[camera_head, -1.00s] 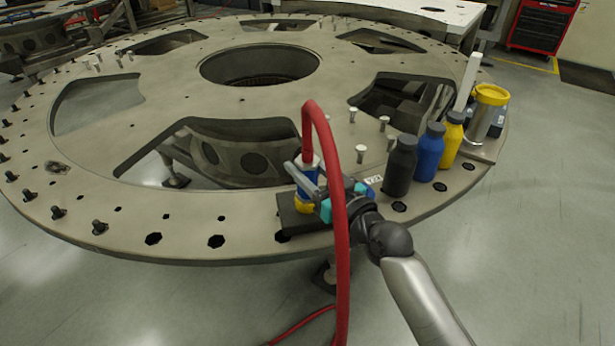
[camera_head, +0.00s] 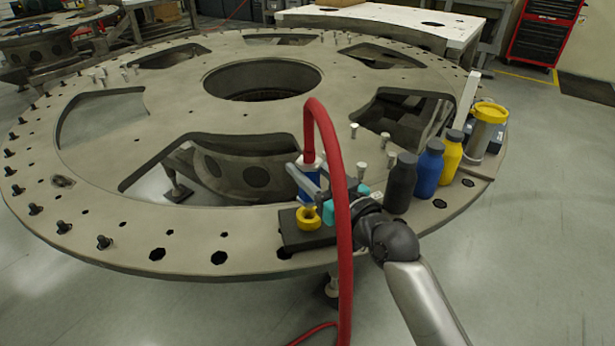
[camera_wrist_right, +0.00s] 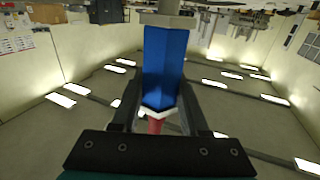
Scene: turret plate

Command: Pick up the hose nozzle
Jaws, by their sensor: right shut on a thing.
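The hose nozzle (camera_head: 308,189) is blue with a white top, and a red hose (camera_head: 325,130) loops up from it and down in front of my arm. My right gripper (camera_head: 312,186) is shut on the nozzle. The nozzle is above a yellow ring (camera_head: 308,219) on a dark block (camera_head: 290,234) at the plate's front edge. In the right wrist view the blue nozzle (camera_wrist_right: 165,65) lies between the fingers (camera_wrist_right: 162,100), with the red hose below it. The hose hides part of the gripper in the head view. My left gripper is not in view.
The round turret plate (camera_head: 190,228) has large cut-outs and upright pins. To the right of my gripper stand a black bottle (camera_head: 401,184), a blue bottle (camera_head: 428,170), a yellow bottle (camera_head: 451,156) and a yellow-topped canister (camera_head: 486,128).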

